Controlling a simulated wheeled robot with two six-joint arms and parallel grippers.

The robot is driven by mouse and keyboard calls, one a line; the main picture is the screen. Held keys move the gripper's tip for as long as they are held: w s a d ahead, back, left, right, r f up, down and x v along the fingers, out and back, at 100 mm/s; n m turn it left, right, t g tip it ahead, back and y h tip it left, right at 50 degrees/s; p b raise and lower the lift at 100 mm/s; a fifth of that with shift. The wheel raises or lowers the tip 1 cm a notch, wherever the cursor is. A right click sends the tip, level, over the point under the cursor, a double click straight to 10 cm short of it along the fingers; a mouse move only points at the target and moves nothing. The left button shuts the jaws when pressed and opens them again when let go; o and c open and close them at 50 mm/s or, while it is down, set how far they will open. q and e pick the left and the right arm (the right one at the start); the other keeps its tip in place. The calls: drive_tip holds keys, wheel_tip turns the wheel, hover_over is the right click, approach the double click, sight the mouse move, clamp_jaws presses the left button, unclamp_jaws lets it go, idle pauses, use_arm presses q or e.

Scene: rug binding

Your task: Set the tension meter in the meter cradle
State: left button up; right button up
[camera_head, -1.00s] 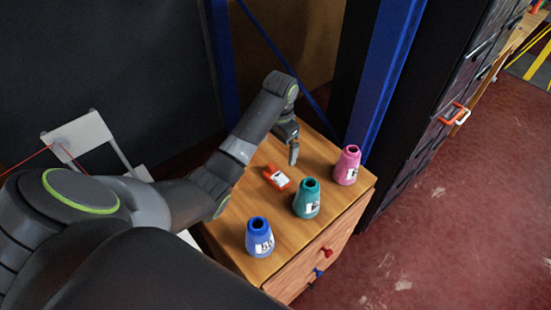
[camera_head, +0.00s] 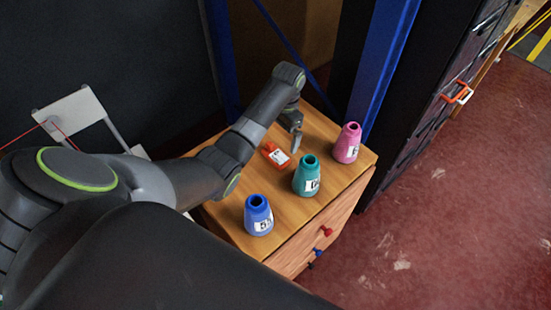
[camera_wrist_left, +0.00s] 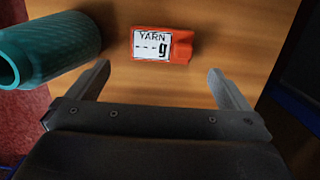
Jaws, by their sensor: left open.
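The tension meter, a small orange-red block (camera_head: 276,155) with a white label, lies on the wooden cabinet top. In the left wrist view the meter (camera_wrist_left: 181,47) shows its face reading "YARN ---g". My left gripper (camera_head: 297,141) is open and empty, close beside the meter on its right in the head view. In the left wrist view its two fingers (camera_wrist_left: 160,82) point toward the meter, which lies past the fingertips and between their lines. I cannot pick out the meter cradle for certain in either view. My right gripper is not in view.
A teal cone (camera_head: 307,176), a pink cone (camera_head: 347,143) and a blue cone (camera_head: 259,215) stand on the wooden cabinet (camera_head: 232,224). The teal cone is near the gripper. A blue post (camera_head: 385,60) and a dark unit with an orange-white fitting (camera_head: 457,92) are to the right.

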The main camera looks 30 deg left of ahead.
sight(275, 155)
use_arm(q)
drive_tip(key=shift+s+a+f, duration=0.1)
drive_tip(key=shift+s+f, duration=0.1)
drive_tip(key=shift+f, duration=1.05)
drive_tip(key=f, duration=0.2)
drive_tip(key=s+f+p, duration=0.1)
drive_tip(key=f, duration=0.1)
drive_tip(key=shift+a, duration=0.2)
drive_tip(key=shift+f, duration=0.6)
drive_tip(key=c, duration=1)
wheel_tip(275, 155, up, 7)
drive_tip(key=b, duration=0.3)
drive_tip(key=shift+f+b, duration=0.15)
drive_tip(key=shift+b, duration=0.2)
